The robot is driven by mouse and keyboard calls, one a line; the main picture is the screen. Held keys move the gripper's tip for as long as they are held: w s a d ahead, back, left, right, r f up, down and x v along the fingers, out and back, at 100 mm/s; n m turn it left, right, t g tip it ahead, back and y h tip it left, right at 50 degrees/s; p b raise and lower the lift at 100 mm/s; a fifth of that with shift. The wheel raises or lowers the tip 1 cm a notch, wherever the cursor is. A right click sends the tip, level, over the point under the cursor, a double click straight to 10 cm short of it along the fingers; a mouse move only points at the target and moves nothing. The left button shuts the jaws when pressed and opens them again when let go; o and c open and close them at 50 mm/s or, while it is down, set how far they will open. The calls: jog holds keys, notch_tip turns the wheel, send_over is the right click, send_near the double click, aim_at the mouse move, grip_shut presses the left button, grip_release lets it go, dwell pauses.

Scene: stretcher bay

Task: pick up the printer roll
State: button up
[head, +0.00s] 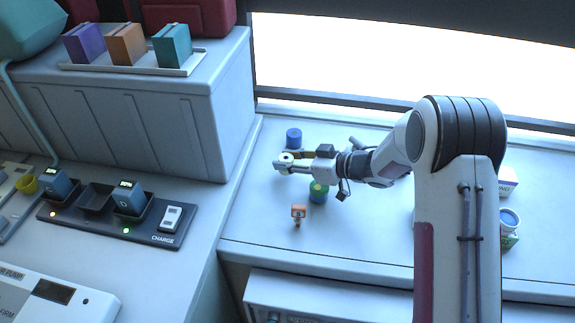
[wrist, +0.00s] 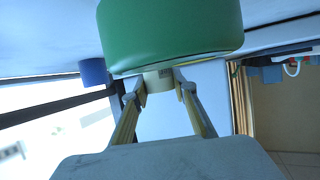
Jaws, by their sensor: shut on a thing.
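The printer roll (head: 286,157) is a small white roll with a dark hole in its end, at the tip of my gripper (head: 284,162) in the head view. In the wrist view the roll (wrist: 157,82) shows pale between the two fingertips, partly hidden behind a green cylinder. My gripper is shut on the roll. I cannot tell whether the roll touches the counter or is just above it.
A blue cylinder (head: 293,138) stands just behind the gripper. A green and yellow cylinder (head: 318,192) stands in front, below the wrist. A small orange thing (head: 298,212) stands nearer the front. A charging strip (head: 165,239) lies left; the counter's front left is clear.

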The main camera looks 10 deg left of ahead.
aim_at(287, 159)
jog(key=shift+r, duration=3.7)
